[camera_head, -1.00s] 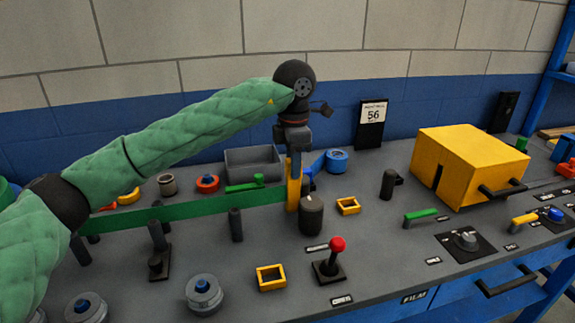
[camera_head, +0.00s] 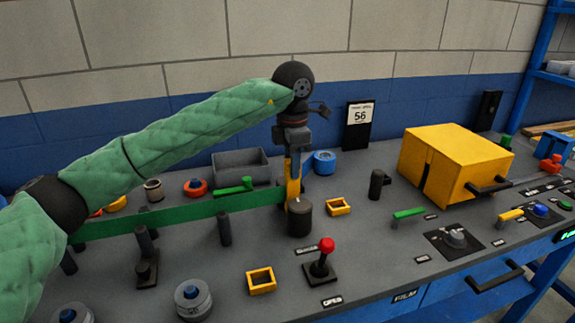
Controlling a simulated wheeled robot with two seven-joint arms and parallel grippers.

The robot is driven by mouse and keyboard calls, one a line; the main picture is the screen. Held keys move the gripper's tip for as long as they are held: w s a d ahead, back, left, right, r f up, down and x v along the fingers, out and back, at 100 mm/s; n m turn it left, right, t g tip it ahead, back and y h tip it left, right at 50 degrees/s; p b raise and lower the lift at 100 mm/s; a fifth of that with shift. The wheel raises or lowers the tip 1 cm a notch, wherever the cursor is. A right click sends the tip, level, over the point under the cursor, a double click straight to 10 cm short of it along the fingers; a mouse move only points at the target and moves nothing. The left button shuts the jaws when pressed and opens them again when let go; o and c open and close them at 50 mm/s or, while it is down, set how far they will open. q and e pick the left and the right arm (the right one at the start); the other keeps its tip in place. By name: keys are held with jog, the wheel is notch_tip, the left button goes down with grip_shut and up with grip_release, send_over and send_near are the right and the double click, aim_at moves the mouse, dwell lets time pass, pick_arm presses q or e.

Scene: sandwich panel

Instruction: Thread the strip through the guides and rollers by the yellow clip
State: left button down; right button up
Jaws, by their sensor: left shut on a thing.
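The green strip (camera_head: 180,215) stretches from the left, behind my left arm, across the table past several dark upright posts, one of them a guide post (camera_head: 225,228). Its right end is at the yellow clip (camera_head: 292,180). My left gripper (camera_head: 293,168) points down and is shut on the yellow clip, just behind a dark roller (camera_head: 300,217). I cannot tell whether the clip touches the roller. Another dark roller (camera_head: 376,184) stands farther right, before the yellow box (camera_head: 455,160), which has a dark slot in its front. My right gripper is out of view.
A red-knobbed lever (camera_head: 325,247) stands at the front middle. Yellow square frames (camera_head: 262,281) and (camera_head: 338,207) lie on the table. A green handle (camera_head: 408,213) and dark knob (camera_head: 456,238) are at right. A grey bin (camera_head: 240,167) stands behind the strip.

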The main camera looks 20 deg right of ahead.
pick_arm(q)
jog(key=d, duration=0.7)
jog(key=shift+s+b, duration=0.3)
jog(key=shift+b, duration=0.1)
dwell(0.6)
jog(key=shift+d, duration=0.15)
jog(key=d, duration=0.6)
jog(key=shift+s+d, duration=0.3)
dwell(0.7)
jog(key=shift+a+b, duration=0.35)
jog(key=shift+b, duration=0.15)
jog(key=shift+f, duration=0.1)
dwell(0.5)
jog(key=shift+f+b, duration=0.45)
jog(key=shift+f, duration=0.15)
jog(key=shift+r, duration=0.75)
dwell(0.8)
